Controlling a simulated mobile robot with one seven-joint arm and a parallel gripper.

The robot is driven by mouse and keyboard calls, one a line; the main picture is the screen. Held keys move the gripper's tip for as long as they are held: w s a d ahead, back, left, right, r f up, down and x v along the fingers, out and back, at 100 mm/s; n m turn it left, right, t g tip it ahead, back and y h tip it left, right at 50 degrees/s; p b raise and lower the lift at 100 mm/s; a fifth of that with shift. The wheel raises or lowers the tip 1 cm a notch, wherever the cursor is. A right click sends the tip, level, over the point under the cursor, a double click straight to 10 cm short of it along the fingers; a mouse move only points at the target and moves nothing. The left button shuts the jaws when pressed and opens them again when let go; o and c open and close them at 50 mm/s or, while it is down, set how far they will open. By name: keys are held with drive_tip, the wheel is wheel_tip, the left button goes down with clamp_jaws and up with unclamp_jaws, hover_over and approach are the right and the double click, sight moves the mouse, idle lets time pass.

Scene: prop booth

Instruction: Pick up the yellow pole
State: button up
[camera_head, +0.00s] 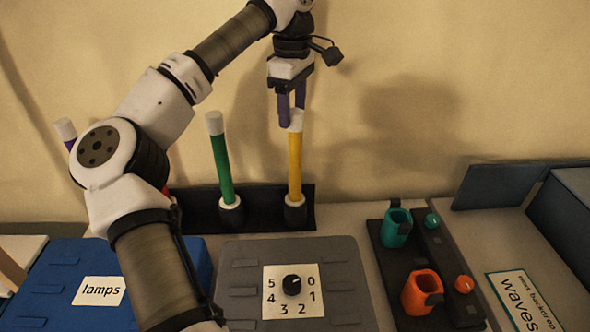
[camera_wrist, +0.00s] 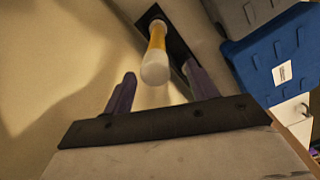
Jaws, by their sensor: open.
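The yellow pole (camera_head: 294,165) stands upright in a dark holder rack (camera_head: 258,210) at the back, with a white cap on top. My gripper (camera_head: 291,104) is right above it, pointing down, with its purple fingers at the height of the cap. In the wrist view the yellow pole (camera_wrist: 157,40) shows its white cap end between and just beyond the two open fingers (camera_wrist: 160,88). The fingers are apart and hold nothing. Whether a finger touches the cap cannot be told.
A green pole (camera_head: 222,165) stands left of the yellow one in the rack. A purple pole (camera_head: 67,133) is partly behind my arm. In front are a grey dial box (camera_head: 342,295), a blue lamps box (camera_head: 60,265), and teal (camera_head: 396,228) and orange (camera_head: 421,292) cups.

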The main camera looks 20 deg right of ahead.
sight(296, 133)
drive_tip(key=shift+d+f+p, duration=0.2)
drive_tip(key=shift+f+p, duration=0.3)
drive_tip(key=shift+f, duration=1.15)
drive_tip(key=shift+d+f+p, duration=0.15)
drive_tip(key=shift+f+p, duration=0.3)
drive_tip(key=shift+f, duration=1.15)
clamp_jaws()
